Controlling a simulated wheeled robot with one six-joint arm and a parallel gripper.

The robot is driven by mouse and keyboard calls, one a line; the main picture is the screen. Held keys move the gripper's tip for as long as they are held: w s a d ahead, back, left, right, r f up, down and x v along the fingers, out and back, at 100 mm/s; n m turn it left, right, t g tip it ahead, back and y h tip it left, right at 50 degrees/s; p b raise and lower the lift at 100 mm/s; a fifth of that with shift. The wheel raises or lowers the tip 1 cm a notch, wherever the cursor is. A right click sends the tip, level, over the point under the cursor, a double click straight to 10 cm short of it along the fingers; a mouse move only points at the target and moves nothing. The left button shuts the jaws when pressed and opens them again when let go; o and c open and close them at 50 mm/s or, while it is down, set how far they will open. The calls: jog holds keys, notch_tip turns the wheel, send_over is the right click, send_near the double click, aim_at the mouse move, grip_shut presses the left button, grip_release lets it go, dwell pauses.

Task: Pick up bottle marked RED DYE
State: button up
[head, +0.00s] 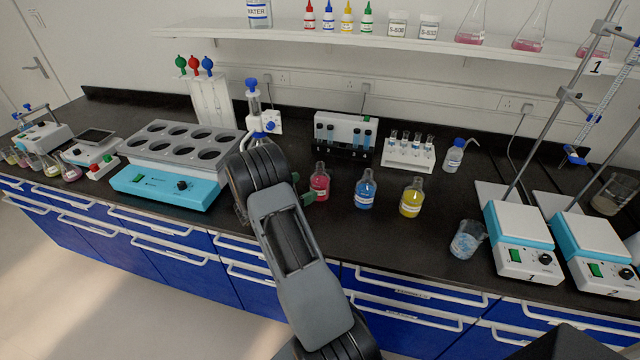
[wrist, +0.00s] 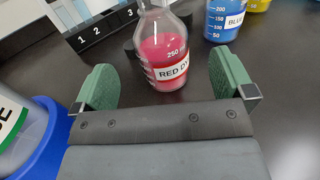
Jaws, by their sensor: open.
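The RED DYE bottle (head: 320,183) is a clear bottle with red liquid, upright on the black bench. My gripper (wrist: 165,88) is open, with green fingers to the left and right of the bottle's lower part. I see gaps between the fingers and the glass. In the head view my gripper (head: 303,190) is at the bottle's left side, partly hidden by my arm.
A blue dye bottle (head: 365,190) and a yellow one (head: 411,198) stand to the right. A numbered rack (wrist: 95,30) is behind the red bottle. A blue and white object (wrist: 35,125) is close at the left in the wrist view. A beaker (head: 466,240) stands farther right.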

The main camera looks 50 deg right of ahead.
aim_at(320, 179)
jog(key=shift+p+x, duration=0.9)
jog(key=shift+x, duration=2.65)
jog(key=shift+f, duration=0.15)
jog(key=c, duration=1.2)
jog(key=shift+c, duration=0.2)
